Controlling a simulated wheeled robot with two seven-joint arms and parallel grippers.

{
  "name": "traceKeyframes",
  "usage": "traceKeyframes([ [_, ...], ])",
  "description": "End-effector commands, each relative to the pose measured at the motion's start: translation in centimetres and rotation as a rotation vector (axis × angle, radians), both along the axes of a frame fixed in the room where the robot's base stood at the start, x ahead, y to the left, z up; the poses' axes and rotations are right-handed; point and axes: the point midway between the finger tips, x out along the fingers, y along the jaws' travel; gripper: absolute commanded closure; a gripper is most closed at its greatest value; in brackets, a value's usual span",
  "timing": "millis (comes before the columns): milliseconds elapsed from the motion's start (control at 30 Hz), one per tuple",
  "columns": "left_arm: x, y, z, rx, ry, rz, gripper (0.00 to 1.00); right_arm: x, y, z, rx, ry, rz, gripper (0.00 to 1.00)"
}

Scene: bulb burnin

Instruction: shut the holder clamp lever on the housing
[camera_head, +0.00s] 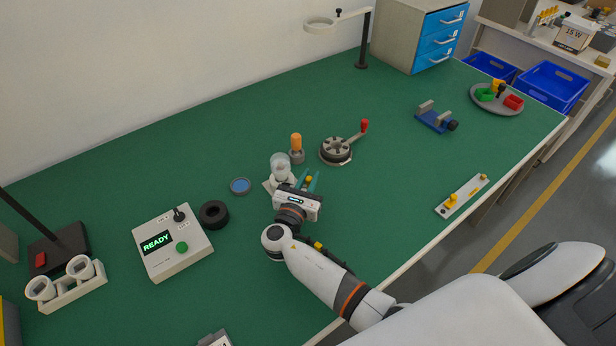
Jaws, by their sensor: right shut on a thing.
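My gripper body and wrist hide the housing's near side and most of the lever, so I cannot tell the lever's angle. My left gripper is not in view.
Close behind stand an orange-topped post (296,143) and a round fixture with a red-knobbed crank (336,150). To the left are a blue disc (240,186), a black ring (214,214) and a control box (172,243) reading READY.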

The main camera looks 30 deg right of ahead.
Motion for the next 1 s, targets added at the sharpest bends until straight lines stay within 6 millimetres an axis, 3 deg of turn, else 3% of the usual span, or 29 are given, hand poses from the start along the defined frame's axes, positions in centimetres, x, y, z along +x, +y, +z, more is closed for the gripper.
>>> traceKeyframes([
  [500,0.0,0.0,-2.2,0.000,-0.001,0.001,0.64,-1.2,1.0,-0.1,0.000,-0.002,-0.376,1.00],
  [1000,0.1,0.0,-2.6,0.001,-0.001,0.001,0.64,-1.5,1.3,0.1,-0.002,-0.003,-0.467,1.00],
])
